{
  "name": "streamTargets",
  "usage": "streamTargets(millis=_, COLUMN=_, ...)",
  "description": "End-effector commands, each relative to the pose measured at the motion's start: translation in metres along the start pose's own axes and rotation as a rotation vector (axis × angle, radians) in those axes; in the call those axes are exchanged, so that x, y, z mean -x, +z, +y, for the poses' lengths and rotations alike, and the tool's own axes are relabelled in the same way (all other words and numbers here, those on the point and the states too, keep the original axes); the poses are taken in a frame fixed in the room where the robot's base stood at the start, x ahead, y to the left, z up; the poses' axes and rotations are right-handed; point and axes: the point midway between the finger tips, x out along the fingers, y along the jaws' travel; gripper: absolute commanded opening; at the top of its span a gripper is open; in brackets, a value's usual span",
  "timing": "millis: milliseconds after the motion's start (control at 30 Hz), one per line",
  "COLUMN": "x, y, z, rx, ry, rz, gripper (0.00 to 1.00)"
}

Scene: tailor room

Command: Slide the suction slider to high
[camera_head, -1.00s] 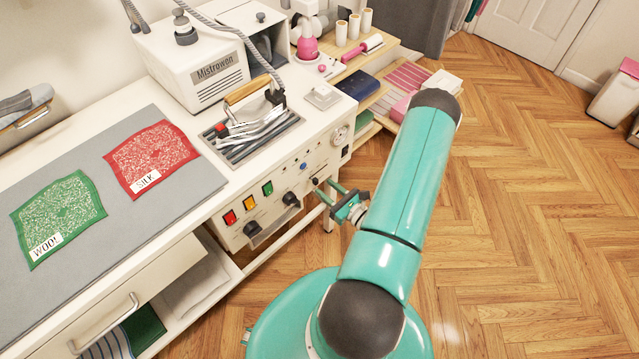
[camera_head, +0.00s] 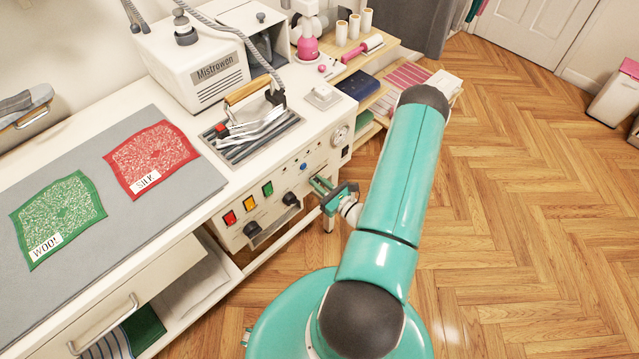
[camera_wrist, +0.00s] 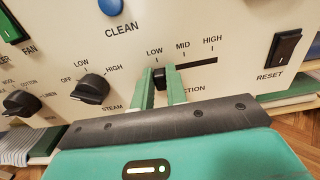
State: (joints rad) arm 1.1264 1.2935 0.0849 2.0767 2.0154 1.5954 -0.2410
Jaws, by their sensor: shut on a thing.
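The suction slider (camera_wrist: 159,78) is a small black knob at the left end of a dark horizontal slot (camera_wrist: 195,64), under the LOW label. MID and HIGH labels are printed farther right along the slot. My gripper (camera_wrist: 160,88) is shut on the slider knob in the wrist view, with one green finger on each side of it. In the head view my gripper (camera_head: 318,183) reaches the front panel (camera_head: 268,208) of the white ironing station, and the slider is hidden there.
In the wrist view a black RESET rocker switch (camera_wrist: 284,48) sits right of the slot. The steam knob (camera_wrist: 92,89) sits to the left and a blue CLEAN button (camera_wrist: 110,5) above. An iron (camera_head: 256,122) rests on top of the station.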

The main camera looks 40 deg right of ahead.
Motion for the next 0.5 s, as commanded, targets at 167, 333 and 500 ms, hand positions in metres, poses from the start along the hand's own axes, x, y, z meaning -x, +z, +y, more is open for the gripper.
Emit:
streamTargets(millis=167, x=0.001, y=0.000, z=-0.028, rx=0.004, ry=-0.005, rz=-0.001, gripper=0.00)
streamTargets(millis=333, x=0.001, y=-0.001, z=-0.063, rx=0.003, ry=-0.004, rz=0.000, gripper=0.00)
streamTargets(millis=500, x=0.001, y=-0.001, z=-0.075, rx=0.000, ry=-0.003, rz=0.002, gripper=0.00)
